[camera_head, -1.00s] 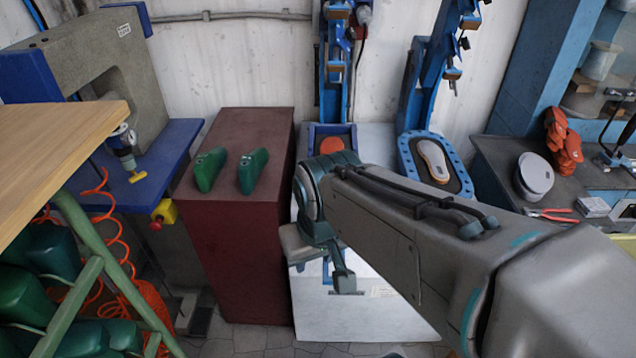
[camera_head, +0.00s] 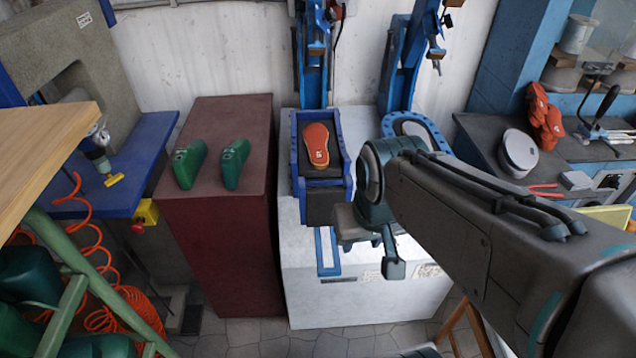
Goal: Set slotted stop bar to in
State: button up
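The slotted stop bar looks to be the blue slotted piece (camera_head: 328,266) at the front of the white machine cabinet, below the blue-framed press bed (camera_head: 345,165). Its slot and lower end show. Whether it stands in or out is not clear from this angle. My gripper (camera_head: 388,268) hangs just right of the bar, apart from it in the picture, over the cabinet's front. One finger points down. The other is hard to make out behind my wrist, so the opening is unclear. I see nothing held.
An orange sole (camera_head: 316,146) lies on the press bed. A second blue bed (camera_head: 436,138) is partly behind my arm. A dark red cabinet (camera_head: 228,240) with two green lasts (camera_head: 235,164) stands left of the white cabinet (camera_head: 300,300). Tiled floor shows in front.

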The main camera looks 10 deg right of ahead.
aim_at(316, 204)
jog(key=u, duration=0.1)
jog(key=k, duration=1.05)
jog(key=z, duration=0.8)
jog(key=i, duration=0.55)
